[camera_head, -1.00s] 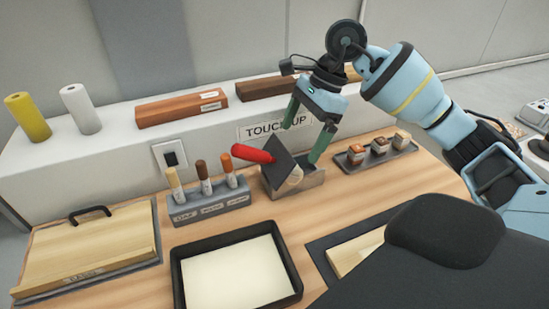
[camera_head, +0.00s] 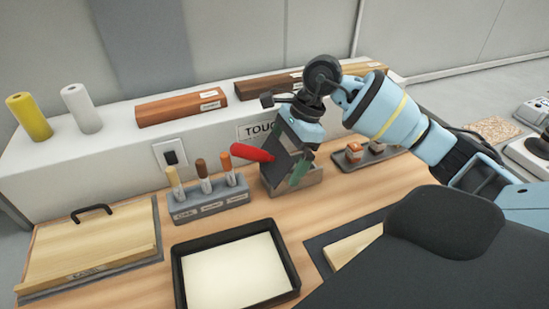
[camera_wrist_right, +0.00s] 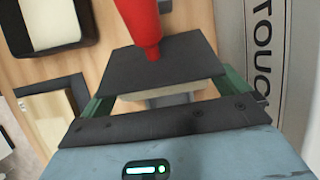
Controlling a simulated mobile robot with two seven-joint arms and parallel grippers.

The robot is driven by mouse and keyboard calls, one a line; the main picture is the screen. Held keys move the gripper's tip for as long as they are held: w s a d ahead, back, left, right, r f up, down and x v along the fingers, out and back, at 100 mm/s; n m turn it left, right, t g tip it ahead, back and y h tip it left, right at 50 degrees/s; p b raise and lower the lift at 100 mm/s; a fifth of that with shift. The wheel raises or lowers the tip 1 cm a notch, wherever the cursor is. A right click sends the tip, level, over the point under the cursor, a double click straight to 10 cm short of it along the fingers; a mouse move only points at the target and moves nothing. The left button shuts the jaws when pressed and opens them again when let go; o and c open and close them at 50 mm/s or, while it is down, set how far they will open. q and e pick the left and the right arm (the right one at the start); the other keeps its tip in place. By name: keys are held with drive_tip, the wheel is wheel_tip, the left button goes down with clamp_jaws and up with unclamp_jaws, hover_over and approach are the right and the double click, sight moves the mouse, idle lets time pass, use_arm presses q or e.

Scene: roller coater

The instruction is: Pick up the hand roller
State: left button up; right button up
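The hand roller has a red handle (camera_head: 252,153) and a dark plate (camera_head: 284,163), and leans tilted in a grey metal holder (camera_head: 312,184) by the raised ledge. My right gripper (camera_head: 291,166) is down at the roller from above and the right. In the right wrist view its green fingers stand wide apart on either side of the dark plate (camera_wrist_right: 155,62), with the red handle (camera_wrist_right: 141,25) beyond. A pale part shows between the fingers below the plate. I see no clear contact. One finger is largely hidden in the head view. My left gripper is out of view.
A rack of several markers (camera_head: 211,204) stands left of the holder. A black tray (camera_head: 178,275) lies in front. The ledge (camera_head: 120,160) with wood blocks runs behind.

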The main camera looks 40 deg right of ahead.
drive_tip(key=c, duration=0.7)
drive_tip(key=shift+c, duration=0.8)
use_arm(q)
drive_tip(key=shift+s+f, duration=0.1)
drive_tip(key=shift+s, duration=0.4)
use_arm(e)
drive_tip(key=shift+r, duration=0.15)
drive_tip(key=shift+r, duration=0.5)
wheel_tip(320, 180, up, 2)
drive_tip(key=shift+w+r, duration=0.1)
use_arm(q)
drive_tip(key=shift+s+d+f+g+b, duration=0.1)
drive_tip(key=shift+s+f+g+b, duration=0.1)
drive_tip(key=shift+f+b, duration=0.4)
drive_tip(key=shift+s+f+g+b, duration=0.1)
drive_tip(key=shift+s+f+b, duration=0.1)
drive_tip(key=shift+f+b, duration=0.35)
use_arm(e)
drive_tip(key=s+a, duration=0.3)
drive_tip(key=s, duration=0.4)
drive_tip(key=s+a+r, duration=0.1)
drive_tip(key=s+a, duration=0.2)
drive_tip(key=s, duration=0.5)
drive_tip(key=shift+r, duration=0.25)
